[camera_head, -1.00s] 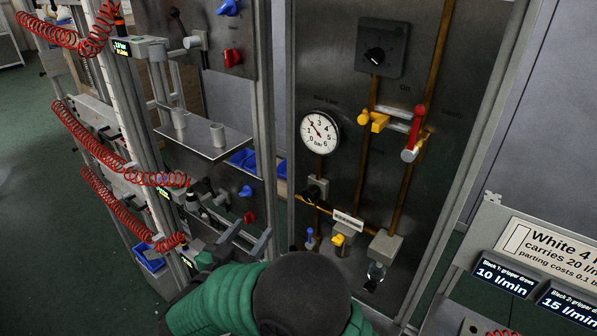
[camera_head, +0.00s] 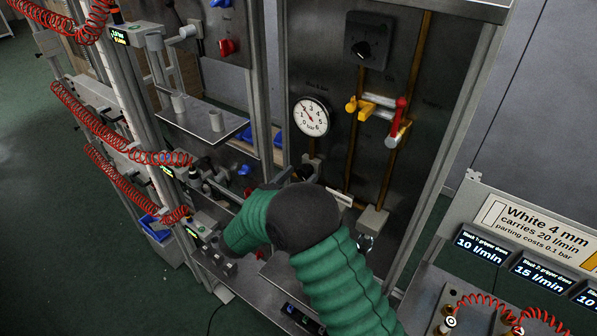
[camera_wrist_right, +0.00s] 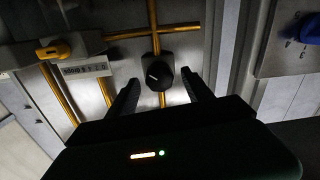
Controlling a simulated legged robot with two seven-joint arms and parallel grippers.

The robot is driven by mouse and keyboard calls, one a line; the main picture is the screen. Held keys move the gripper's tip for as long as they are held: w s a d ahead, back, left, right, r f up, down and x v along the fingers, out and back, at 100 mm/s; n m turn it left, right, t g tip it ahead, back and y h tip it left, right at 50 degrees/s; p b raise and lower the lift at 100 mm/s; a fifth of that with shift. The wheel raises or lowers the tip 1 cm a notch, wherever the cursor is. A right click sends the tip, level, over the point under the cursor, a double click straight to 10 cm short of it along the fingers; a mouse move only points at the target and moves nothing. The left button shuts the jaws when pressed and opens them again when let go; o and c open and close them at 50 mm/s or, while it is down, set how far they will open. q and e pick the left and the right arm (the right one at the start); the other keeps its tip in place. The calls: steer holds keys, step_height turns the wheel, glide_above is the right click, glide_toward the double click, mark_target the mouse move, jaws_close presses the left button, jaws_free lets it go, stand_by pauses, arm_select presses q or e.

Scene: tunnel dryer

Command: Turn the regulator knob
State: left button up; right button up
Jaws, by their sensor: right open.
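The regulator knob (camera_wrist_right: 159,76) is a round black knob with a white mark, on a brass pipe in the wrist view. My right gripper (camera_wrist_right: 160,90) is open, with one dark finger on each side of the knob. The fingertips look apart from the knob; the remaining depth is hard to judge. In the head view the knob area (camera_head: 307,170) lies below the round pressure gauge (camera_head: 311,117), and my green right arm partly covers it and most of the gripper. The gauge needle points up and to the left. My left gripper is not in view.
A black rotary switch (camera_head: 369,39) sits high on the panel. A yellow-handled valve shows in the wrist view (camera_wrist_right: 54,51), left of the knob. A red lever (camera_head: 399,110) is at the right. A shelf with cups (camera_head: 215,121) and red coiled hoses (camera_head: 95,110) stand left.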

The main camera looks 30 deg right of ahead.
steer(key=shift+d, duration=0.1)
steer(key=shift+w+d+f, duration=0.1)
steer(key=shift+w+d+f, duration=0.1)
steer(key=shift+w, duration=0.05)
steer(key=c, duration=0.4)
steer(key=shift+d, duration=0.1)
jaws_close()
steer(key=shift+f+m+b, duration=0.1)
steer(key=shift+m+b, duration=0.4)
steer(key=shift+b, duration=0.3)
steer(key=shift+m+b, duration=5.2)
steer(key=shift+b, duration=2.15)
